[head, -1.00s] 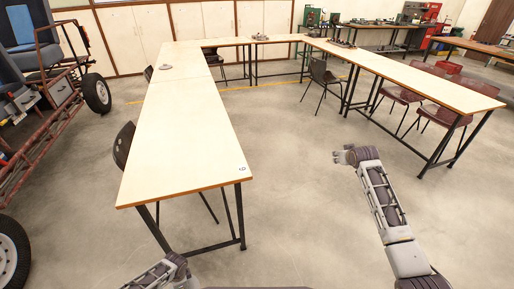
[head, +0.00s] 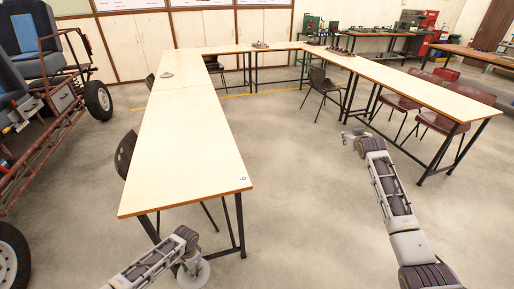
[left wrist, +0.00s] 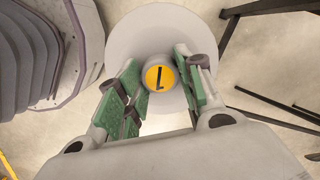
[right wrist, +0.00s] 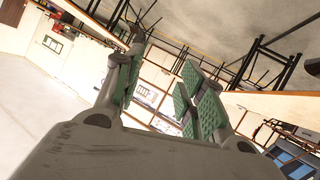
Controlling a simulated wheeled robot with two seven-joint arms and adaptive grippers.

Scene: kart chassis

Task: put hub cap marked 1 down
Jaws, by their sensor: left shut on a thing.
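The hub cap marked 1 (left wrist: 160,77) is a pale disc with a raised centre and a yellow face bearing a black 1. My left gripper (left wrist: 160,88) is shut on its raised centre, one green-padded finger on each side. In the head view the hub cap (head: 196,278) hangs under my left gripper (head: 189,262) at the bottom, in front of the near end of the long pale table (head: 190,150). It is off the table, over the floor side. My right gripper (head: 352,138) is open and empty, out over the floor; its spread fingers show in the right wrist view (right wrist: 160,85).
The near table's top is mostly bare, with a small mark (head: 242,178) at its near right corner and a small grey object (head: 167,74) at its far part. A dark chair (head: 125,153) stands at its left. The kart chassis (head: 45,130) is at far left. Open floor lies between the tables.

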